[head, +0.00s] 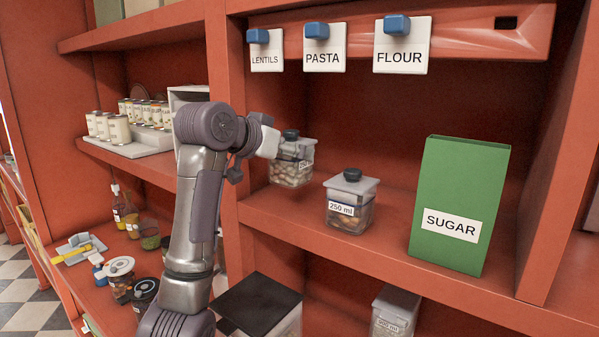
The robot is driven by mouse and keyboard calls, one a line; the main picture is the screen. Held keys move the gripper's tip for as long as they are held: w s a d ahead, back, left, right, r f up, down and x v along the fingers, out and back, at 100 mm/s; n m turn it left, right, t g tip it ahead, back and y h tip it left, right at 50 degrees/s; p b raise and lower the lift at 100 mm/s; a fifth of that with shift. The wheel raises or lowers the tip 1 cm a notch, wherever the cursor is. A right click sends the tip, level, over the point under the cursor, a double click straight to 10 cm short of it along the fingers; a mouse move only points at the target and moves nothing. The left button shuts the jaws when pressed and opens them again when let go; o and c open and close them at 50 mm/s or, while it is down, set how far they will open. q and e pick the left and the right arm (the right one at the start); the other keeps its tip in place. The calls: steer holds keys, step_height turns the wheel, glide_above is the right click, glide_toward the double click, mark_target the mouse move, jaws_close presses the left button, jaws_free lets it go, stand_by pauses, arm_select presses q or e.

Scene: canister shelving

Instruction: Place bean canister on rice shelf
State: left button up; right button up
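A clear canister of pale beans (291,176) with a dark lid knob is at the left end of the middle shelf (392,233). My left gripper (296,151) is at its upper part, with the fingers against it, and looks shut on it. The fingers partly cover its label. I cannot tell whether its base touches the shelf. A second clear canister (350,205), labelled "250 ml" with brownish contents, stands upright on the same shelf to its right. No rice label is readable. Labels for lentils (266,60), pasta (323,59) and flour (399,57) hang above. My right gripper is not in view.
A green sugar box (462,190) stands at the shelf's right. A dark-topped container (262,300) and another canister (393,312) are below. Cans (119,130), bottles and jars fill the left shelves. An upright divider (228,120) stands close behind my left wrist.

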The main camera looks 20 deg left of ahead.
mark_target(279, 175)
arm_select(q)
steer(key=f, duration=0.2)
steer(key=w+f+p, duration=0.1)
steer(key=f, duration=0.1)
steer(key=shift+f+p, duration=0.25)
steer(key=shift+p, duration=0.05)
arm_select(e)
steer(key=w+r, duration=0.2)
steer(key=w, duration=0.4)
arm_select(q)
steer(key=shift+s+a+f, duration=0.1)
steer(key=shift+s+f, duration=0.1)
steer(key=shift+f, duration=0.15)
steer(key=shift+s+f, duration=0.1)
steer(key=shift+f, duration=0.15)
steer(key=o, duration=1.2)
steer(key=shift+c, duration=0.2)
steer(key=shift+o, duration=0.7)
steer(key=shift+s, duration=0.15)
steer(key=b+v, duration=0.5)
steer(key=v, duration=0.6)
steer(key=shift+s+r+b, duration=0.2)
steer(key=shift+r+b, duration=0.05)
steer(key=shift+b, duration=0.15)
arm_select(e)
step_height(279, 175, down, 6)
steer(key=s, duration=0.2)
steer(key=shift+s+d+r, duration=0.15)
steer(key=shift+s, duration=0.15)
